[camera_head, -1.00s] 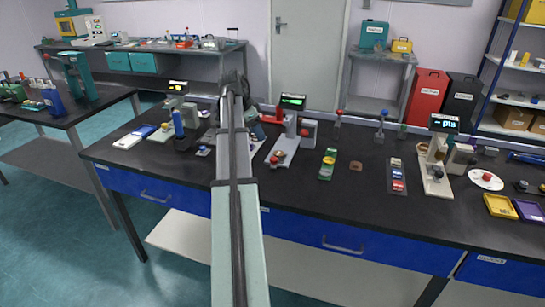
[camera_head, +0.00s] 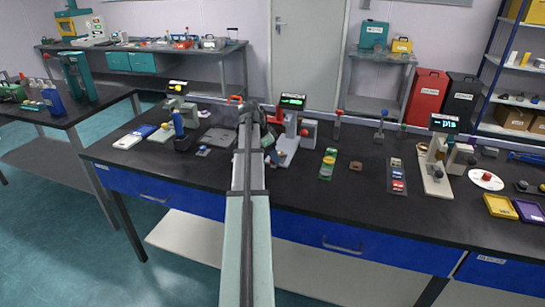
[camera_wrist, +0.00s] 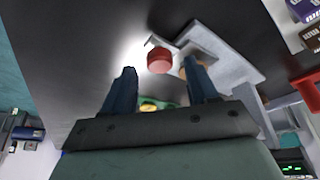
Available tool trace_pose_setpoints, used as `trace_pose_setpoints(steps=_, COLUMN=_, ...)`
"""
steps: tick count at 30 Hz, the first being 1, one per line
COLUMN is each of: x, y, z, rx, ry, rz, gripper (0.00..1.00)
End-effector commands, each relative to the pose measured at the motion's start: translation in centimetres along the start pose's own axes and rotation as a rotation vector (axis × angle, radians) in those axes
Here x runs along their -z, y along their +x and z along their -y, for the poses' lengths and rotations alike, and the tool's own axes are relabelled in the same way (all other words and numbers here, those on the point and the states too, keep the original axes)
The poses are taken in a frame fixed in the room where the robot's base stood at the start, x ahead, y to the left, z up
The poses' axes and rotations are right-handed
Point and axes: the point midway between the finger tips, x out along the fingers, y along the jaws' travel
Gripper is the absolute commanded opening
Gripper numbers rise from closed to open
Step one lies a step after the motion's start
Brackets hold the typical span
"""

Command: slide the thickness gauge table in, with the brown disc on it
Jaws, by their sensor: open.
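The thickness gauge (camera_head: 286,150), a pale stand with a green-lit display, is on the bench just right of my arm in the head view. Its pale base also shows in the wrist view (camera_wrist: 228,62). A red knob (camera_wrist: 159,60) at the front of its small table shows between my fingers in the wrist view. A brown, disc-like piece (camera_wrist: 184,72) is beside the knob, mostly hidden by the right-hand finger. My gripper (camera_wrist: 160,70) is open, its fingers to either side of the knob; I cannot tell whether they touch it.
A green tray (camera_head: 327,164) and a small brown block (camera_head: 356,166) lie right of the gauge. Another instrument (camera_head: 437,165) stands farther right. Bare bench lies along the front edge.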

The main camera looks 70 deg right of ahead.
Motion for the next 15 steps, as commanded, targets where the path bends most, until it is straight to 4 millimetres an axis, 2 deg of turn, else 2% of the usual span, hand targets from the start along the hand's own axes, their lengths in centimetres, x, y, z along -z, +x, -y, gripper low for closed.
trace_pose_setpoints(steps=6, x=0.0, y=1.4, z=0.0, rx=0.001, ry=0.0, rz=0.0, gripper=0.58)
trace_pose_setpoints(steps=15, x=0.0, y=1.6, z=0.0, rx=0.001, ry=0.0, rz=0.0, gripper=0.58)
